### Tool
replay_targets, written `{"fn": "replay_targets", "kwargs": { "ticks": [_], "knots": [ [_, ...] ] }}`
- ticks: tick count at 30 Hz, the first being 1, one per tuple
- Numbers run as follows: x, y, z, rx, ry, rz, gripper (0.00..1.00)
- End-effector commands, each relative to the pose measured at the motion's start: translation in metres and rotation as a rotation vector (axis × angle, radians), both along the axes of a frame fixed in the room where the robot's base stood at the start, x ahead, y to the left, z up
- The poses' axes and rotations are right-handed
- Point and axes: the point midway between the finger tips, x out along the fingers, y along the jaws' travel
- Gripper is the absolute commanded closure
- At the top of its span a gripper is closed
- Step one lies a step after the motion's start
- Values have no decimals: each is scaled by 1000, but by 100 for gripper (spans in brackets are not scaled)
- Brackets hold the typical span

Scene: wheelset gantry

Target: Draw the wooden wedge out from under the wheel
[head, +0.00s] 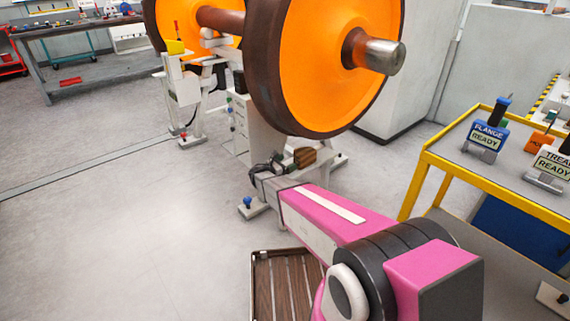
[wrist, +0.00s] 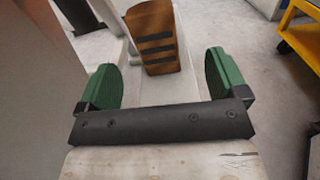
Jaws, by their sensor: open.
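The wooden wedge (wrist: 152,38) is brown with dark stripes across its face. In the wrist view it stands ahead of my gripper (wrist: 154,82), roughly midway between the two green fingers and beyond their tips. My gripper is open and empty, with a gap between it and the wedge. In the head view the wedge (head: 304,157) sits on the light stand just below the orange wheel (head: 322,60) with its dark rim. The head view does not clearly show whether the wedge touches the wheel.
A yellow-framed cart (head: 428,158) with labelled blocks stands to the right. A slatted wooden crate (head: 257,285) is on the floor below my arm. A white measuring stand (head: 185,92) is at left. Open floor lies to the left.

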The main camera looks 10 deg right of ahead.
Motion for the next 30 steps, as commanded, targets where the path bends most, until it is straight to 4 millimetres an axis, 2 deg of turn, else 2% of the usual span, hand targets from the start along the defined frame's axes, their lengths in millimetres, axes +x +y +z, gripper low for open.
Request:
{"fn": "replay_targets", "kwargs": {
  "ticks": [3, 8, 21, 30],
  "knots": [
    [6, 4, -1, -33, 9, 16, 8],
    [13, -5, 0, -36, 9, 17, 8],
    [52, -64, -1, -34, 9, 16, 8],
    [64, -83, 0, -32, 9, 16, 8]
  ]
}}
